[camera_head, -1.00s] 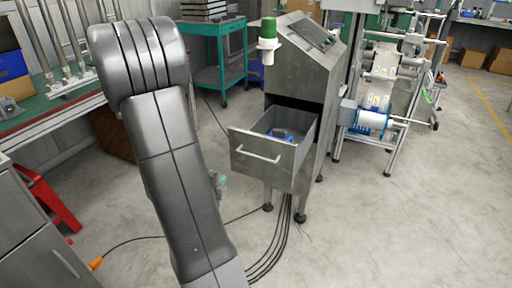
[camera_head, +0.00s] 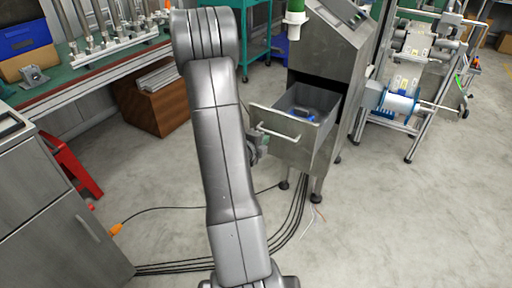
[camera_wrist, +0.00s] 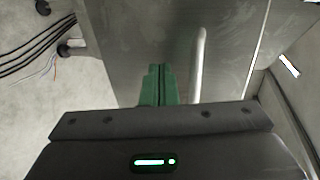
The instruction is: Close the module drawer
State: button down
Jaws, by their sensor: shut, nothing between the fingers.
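The module drawer (camera_head: 318,140) is pulled out from the grey metal cabinet (camera_head: 330,60) in the head view. A blue item (camera_head: 301,116) lies inside it. The bar handle (camera_head: 279,131) crosses its front, and it also shows in the wrist view (camera_wrist: 198,75), running along the drawer front (camera_wrist: 125,30). My gripper (camera_head: 262,143) is partly hidden behind my arm, close to the left part of the drawer front. In the wrist view its green fingers (camera_wrist: 158,84) are shut and empty, beside the handle and in front of the panel. I cannot tell if they touch the panel.
Black cables (camera_head: 297,205) run over the floor below the cabinet. A machine with rollers (camera_head: 400,100) stands at the right. A red step stool (camera_head: 75,165) and a workbench (camera_head: 95,62) are at the left.

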jog(key=shift+w+d, duration=0.45)
jog(key=shift+w, duration=0.3)
jog(key=shift+d, duration=0.1)
